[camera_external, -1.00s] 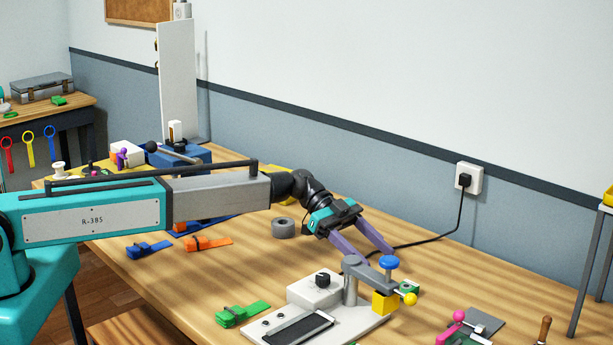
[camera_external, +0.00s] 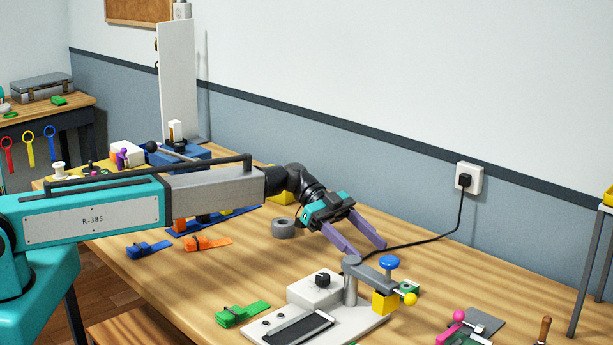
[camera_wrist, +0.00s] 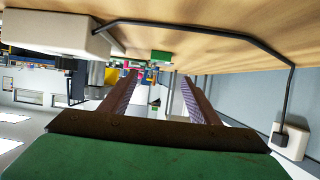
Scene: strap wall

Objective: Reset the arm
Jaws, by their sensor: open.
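My gripper (camera_external: 364,248) is open and empty, its two purple fingers spread above the wooden table. In the external view it hangs behind the white fixture with the grey post, to the right of the grey tape roll. In the wrist view my gripper (camera_wrist: 153,82) shows both fingers apart with nothing between them. My arm reaches out from the left, roughly level over the table.
A white fixture (camera_external: 368,333) with a clamp post (camera_external: 351,283) stands close in front of the gripper. A grey tape roll (camera_external: 283,228) lies to its left. A black cable runs to the wall socket (camera_external: 469,178). Green (camera_external: 242,313) and orange (camera_external: 207,243) straps lie on the table (camera_external: 190,285).

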